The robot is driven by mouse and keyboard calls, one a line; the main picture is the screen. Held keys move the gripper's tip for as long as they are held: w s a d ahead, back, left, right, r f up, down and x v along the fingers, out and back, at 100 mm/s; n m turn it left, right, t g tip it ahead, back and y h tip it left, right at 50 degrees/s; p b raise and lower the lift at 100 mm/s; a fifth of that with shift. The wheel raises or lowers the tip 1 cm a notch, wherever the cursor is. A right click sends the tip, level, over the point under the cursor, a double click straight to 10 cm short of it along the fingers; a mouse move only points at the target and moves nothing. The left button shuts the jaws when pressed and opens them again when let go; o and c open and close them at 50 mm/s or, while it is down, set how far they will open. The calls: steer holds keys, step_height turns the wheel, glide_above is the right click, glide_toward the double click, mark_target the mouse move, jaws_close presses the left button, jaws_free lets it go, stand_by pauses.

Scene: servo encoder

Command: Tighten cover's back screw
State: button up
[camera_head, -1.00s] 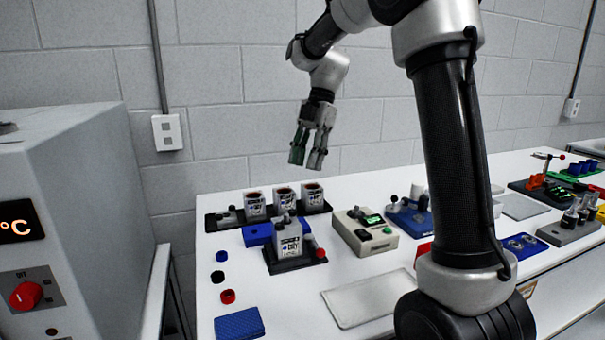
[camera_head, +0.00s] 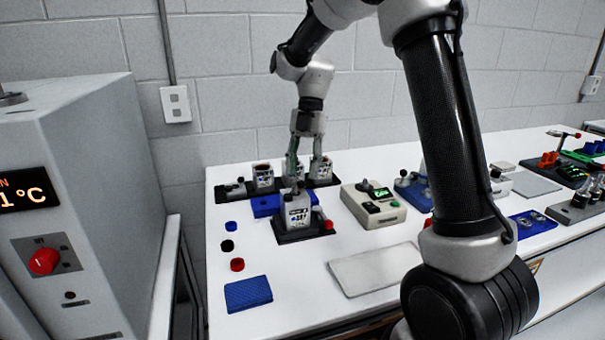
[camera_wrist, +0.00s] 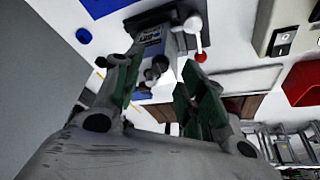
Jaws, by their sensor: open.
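A pale grey unit with a printed label (camera_head: 298,212) stands on a black base with a red-ball lever (camera_head: 328,225). Small dark screw-like knobs (camera_head: 294,191) sit on its top; I cannot tell for sure which is the cover's back screw. My gripper (camera_head: 305,172) points down above and just behind this unit, fingers apart and empty. In the wrist view the unit (camera_wrist: 152,38) shows between the open green-padded fingers of my gripper (camera_wrist: 160,66), and dark knobs (camera_wrist: 158,66) lie between the fingertips without visible contact.
A black rack (camera_head: 232,194) with several labelled containers stands behind, partly hidden by my gripper. A blue block (camera_head: 265,207) lies close by. A beige box with a green display (camera_head: 374,208) stands to the right.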

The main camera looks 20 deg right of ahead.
steer(key=shift+x, duration=1.1)
jaws_close()
steer(key=m+y, duration=0.1)
steer(key=m, duration=0.2)
steer(key=shift+s+d+t, duration=0.1)
steer(key=shift+t, duration=0.3)
jaws_free()
steer(key=shift+r, duration=0.1)
steer(key=v, duration=1.2)
